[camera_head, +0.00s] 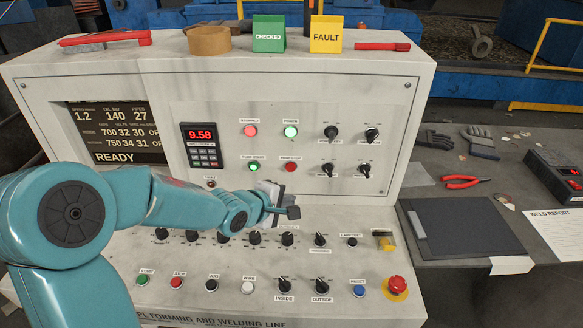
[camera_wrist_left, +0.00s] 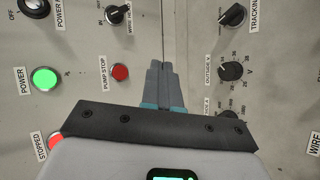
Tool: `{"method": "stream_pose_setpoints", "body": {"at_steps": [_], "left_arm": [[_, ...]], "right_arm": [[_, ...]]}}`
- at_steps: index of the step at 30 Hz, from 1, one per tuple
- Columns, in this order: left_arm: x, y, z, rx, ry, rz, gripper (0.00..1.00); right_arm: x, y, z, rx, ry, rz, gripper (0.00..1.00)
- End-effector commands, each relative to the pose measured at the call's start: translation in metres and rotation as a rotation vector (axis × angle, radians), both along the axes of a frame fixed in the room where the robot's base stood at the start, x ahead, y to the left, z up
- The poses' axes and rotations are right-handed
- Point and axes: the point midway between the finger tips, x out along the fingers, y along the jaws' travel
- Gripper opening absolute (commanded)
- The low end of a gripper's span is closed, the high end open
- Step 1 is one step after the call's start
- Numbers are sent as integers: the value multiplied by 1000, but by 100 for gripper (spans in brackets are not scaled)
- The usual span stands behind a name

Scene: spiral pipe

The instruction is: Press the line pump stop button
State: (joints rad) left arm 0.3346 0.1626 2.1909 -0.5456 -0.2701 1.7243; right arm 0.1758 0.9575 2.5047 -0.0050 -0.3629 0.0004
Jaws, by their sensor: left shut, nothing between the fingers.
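The pump stop button (camera_head: 290,167) is a small red round button on the upright panel, right of the green pump start button (camera_head: 254,167). In the left wrist view the pump stop button (camera_wrist_left: 120,72) shows with its "PUMP STOP" label beside it. My left gripper (camera_head: 292,212) is shut and empty, in front of the console below the pump stop button. In the wrist view its fingertips (camera_wrist_left: 159,66) lie together just right of the button and appear apart from it. My right gripper is not in view.
Rows of knobs and buttons (camera_head: 176,282) fill the sloping desk. A red emergency button (camera_head: 397,284) stands at its right. A roll of tape (camera_head: 209,41), signs and red tools lie on top. A side table with gloves, red pliers (camera_head: 461,181) and a clipboard (camera_head: 457,228) is at right.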

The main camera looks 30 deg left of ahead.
Motion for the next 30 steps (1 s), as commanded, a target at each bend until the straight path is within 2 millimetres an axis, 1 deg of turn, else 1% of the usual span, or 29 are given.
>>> {"method": "stream_pose_setpoints", "body": {"at_steps": [6, 11, 22, 24, 30], "left_arm": [[-2, 0, 1, 1, 0, -1, 0], [6, 6, 3, 1, 0, -1, 0], [53, 34, 4, 1, 1, -2, 0], [60, 37, 7, -1, 3, -1, 0], [73, 45, 3, 0, 2, -2, 0]], "right_arm": [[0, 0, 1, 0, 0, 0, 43], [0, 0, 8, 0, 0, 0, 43], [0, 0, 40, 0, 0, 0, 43], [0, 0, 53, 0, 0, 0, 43], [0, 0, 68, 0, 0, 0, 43]]}}
